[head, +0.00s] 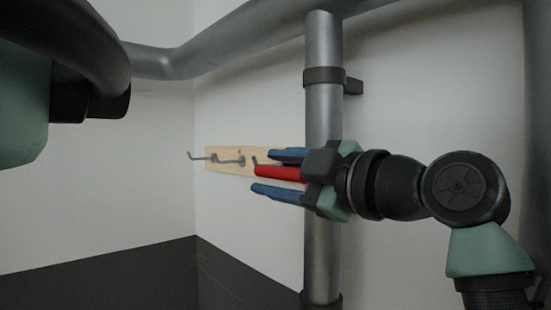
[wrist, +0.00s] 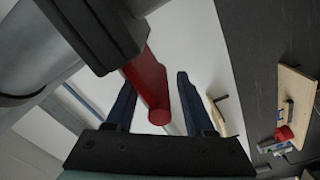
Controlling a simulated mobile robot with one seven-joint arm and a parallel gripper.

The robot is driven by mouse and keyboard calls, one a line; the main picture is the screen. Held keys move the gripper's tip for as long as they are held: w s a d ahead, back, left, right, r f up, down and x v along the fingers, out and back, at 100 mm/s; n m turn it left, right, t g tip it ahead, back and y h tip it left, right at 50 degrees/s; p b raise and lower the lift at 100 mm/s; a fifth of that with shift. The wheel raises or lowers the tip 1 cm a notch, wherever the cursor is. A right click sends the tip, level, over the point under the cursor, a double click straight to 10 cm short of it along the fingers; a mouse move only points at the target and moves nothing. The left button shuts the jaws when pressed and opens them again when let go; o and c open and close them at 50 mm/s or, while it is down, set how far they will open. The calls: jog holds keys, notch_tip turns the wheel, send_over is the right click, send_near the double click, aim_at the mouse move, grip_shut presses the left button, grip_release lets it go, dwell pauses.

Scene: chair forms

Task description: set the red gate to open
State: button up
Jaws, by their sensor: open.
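The red gate shows as a red bar (head: 280,172) in the head view, in front of the grey vertical pipe (head: 323,110). In the wrist view the red bar (wrist: 147,80) runs from a black block (wrist: 92,32) at upper left to a round end near my palm. My gripper (head: 264,171) is open, with one blue finger above the bar and one below it in the head view. In the wrist view the bar lies between the fingers, with a visible gap on the right side; contact on the left cannot be told. The bar's mount is hidden behind my gripper in the head view.
A wooden board (head: 224,158) with grey hooks is on the white wall behind the fingers. Thick grey pipes (head: 240,40) cross above. In the wrist view, a wooden board (wrist: 300,90) and a small red piece (wrist: 284,133) show at right. Space left of the fingers looks free.

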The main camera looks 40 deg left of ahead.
jog(key=shift+w, duration=0.25)
jog(key=shift+s, duration=0.2)
jog(key=shift+c, duration=0.7)
jog(key=shift+s, duration=0.1)
jog(key=shift+c, duration=1.2)
grip_shut()
jog(key=shift+f, duration=0.15)
